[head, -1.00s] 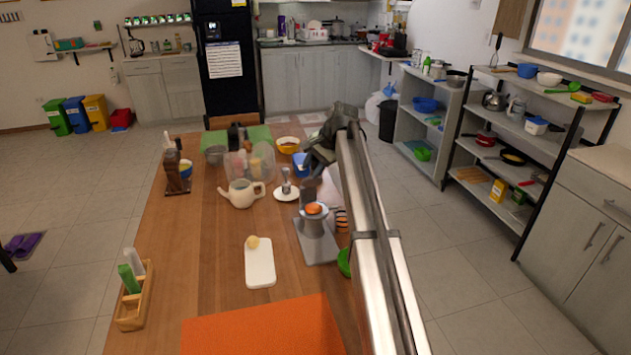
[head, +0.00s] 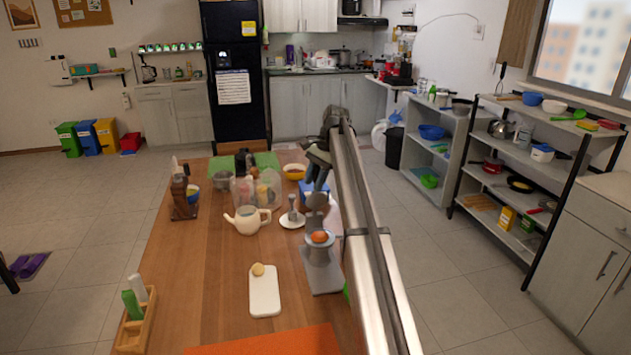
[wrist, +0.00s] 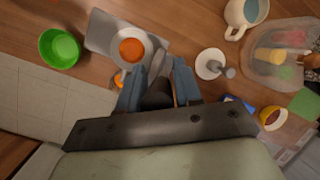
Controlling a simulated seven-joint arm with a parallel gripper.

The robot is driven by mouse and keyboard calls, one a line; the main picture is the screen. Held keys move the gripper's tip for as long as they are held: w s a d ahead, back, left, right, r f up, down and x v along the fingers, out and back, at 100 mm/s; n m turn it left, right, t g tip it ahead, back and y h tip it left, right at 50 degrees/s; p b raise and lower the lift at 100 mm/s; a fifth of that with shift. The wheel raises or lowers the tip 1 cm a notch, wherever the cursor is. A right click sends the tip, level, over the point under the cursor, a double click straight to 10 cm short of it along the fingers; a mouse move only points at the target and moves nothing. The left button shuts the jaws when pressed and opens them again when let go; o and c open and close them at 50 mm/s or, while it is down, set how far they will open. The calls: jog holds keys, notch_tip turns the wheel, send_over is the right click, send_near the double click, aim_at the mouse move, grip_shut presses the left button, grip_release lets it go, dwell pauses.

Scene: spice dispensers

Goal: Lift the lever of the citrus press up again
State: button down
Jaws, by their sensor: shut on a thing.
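The grey citrus press (head: 322,275) stands on the wooden table, left of my arm, with an orange half (head: 319,237) in its cup. Its grey pressing head (head: 316,203) is raised above the orange, with a gap between them. My gripper (head: 318,172) is above and behind the press. In the wrist view, the blue-grey fingers of my gripper (wrist: 158,74) are shut on the dark lever (wrist: 157,94) of the press. The orange half (wrist: 132,50) shows uncovered there beside the fingers. My arm hides part of the table on the right.
A white teapot (head: 247,220), a tamper on a white saucer (head: 292,220) and a clear container (head: 256,191) stand left of and behind the press. A white board (head: 264,295) lies in front. A green bowl (wrist: 60,48) is near the table edge.

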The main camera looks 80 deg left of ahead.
jog(key=shift+d, duration=0.1)
jog(key=c, duration=0.8)
grip_release()
jog(key=shift+v, duration=3.75)
jog(key=shift+c, duration=0.2)
